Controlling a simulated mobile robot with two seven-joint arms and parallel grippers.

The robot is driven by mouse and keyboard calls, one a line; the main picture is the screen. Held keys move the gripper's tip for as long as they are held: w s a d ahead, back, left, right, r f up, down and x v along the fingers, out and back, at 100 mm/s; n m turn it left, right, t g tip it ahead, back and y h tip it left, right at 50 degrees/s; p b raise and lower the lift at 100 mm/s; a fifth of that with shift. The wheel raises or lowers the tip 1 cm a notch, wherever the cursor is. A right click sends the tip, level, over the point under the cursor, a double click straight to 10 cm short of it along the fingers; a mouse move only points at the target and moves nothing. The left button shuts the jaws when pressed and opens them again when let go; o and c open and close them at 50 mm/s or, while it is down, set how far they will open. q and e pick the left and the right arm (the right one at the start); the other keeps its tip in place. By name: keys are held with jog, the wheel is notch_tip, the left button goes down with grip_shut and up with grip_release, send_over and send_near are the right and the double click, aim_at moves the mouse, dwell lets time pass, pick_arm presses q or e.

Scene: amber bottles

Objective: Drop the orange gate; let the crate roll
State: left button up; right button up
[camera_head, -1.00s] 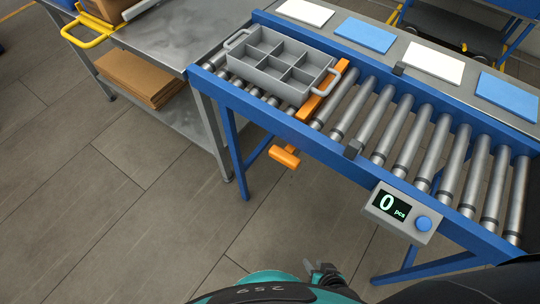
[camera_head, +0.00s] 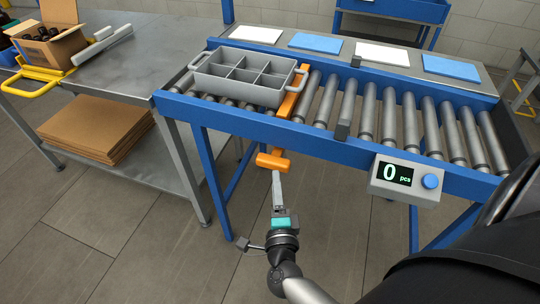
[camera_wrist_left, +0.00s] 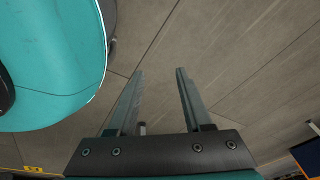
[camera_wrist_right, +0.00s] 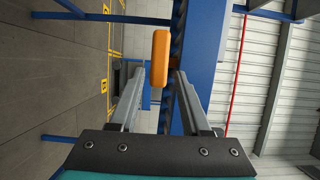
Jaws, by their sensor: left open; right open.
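The grey crate (camera_head: 207,82), with several empty compartments, sits on the left part of the roller conveyor. The orange gate (camera_head: 292,97) stands upright across the rollers, close against the crate's right side. Its orange handle (camera_head: 272,162) sticks out below the conveyor's near rail. My right gripper (camera_head: 277,176) is just below and in front of that handle, open and empty. In the right wrist view the handle (camera_wrist_right: 161,57) lies beyond and roughly between the open fingertips (camera_wrist_right: 160,72). My left gripper (camera_wrist_left: 159,71) is open and empty over the floor; the head view does not show it.
A counter box (camera_head: 405,180) reading 0 hangs on the near rail. The rollers (camera_head: 410,125) right of the gate are clear, with a dark stop block (camera_head: 342,130) on the near rail. A steel table (camera_head: 120,68) adjoins at left. Blue and white pads lie behind.

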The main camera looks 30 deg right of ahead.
aim_at(273, 157)
jog(key=b+x, duration=0.1)
jog(key=x, duration=0.8)
jog(key=shift+w+d+b, duration=0.15)
jog(key=shift+w+b, duration=0.2)
jog(key=shift+b, duration=0.05)
pick_arm(q)
jog(key=shift+w+d+r, duration=0.25)
jog(key=shift+w+d, duration=0.2)
jog(key=shift+w, duration=0.15)
jog(key=shift+w+d+r, duration=0.3)
jog(key=shift+w+d, duration=0.15)
jog(key=shift+w, duration=0.15)
jog(key=shift+w+d+r, duration=0.25)
jog(key=shift+w+d, duration=0.2)
jog(key=shift+w, duration=0.15)
pick_arm(e)
jog(key=shift+w+d, duration=0.3)
jog(key=shift+w, duration=0.3)
grip_shut()
